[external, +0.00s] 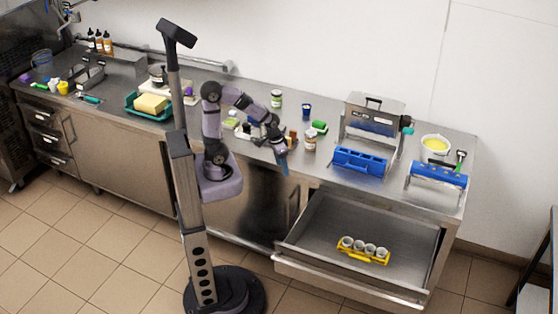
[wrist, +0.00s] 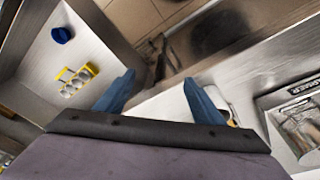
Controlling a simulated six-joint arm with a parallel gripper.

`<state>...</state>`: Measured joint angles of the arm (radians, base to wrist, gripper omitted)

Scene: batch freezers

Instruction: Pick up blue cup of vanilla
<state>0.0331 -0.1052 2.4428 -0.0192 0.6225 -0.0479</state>
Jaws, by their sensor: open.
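A small dark blue cup (external: 306,109) with a pale top stands on the steel counter in the external view, behind and to the right of my gripper. My gripper (external: 284,168) hangs at the counter's front edge, pointing down, away from this cup. In the wrist view my gripper (wrist: 160,82) shows two blue fingers spread apart with nothing between them. A dark blue round thing (wrist: 62,35) also shows in the wrist view, at upper left near a yellow rack; I cannot tell whether it is a cup. The cup's contents are too small to make out.
An open drawer (external: 330,215) juts out below the counter and holds a yellow rack (external: 350,255) of white cups. A brown jar (external: 309,141), a green item (external: 319,128), a green-labelled jar (external: 276,99) and a blue-fronted machine (external: 360,162) stand around the cup.

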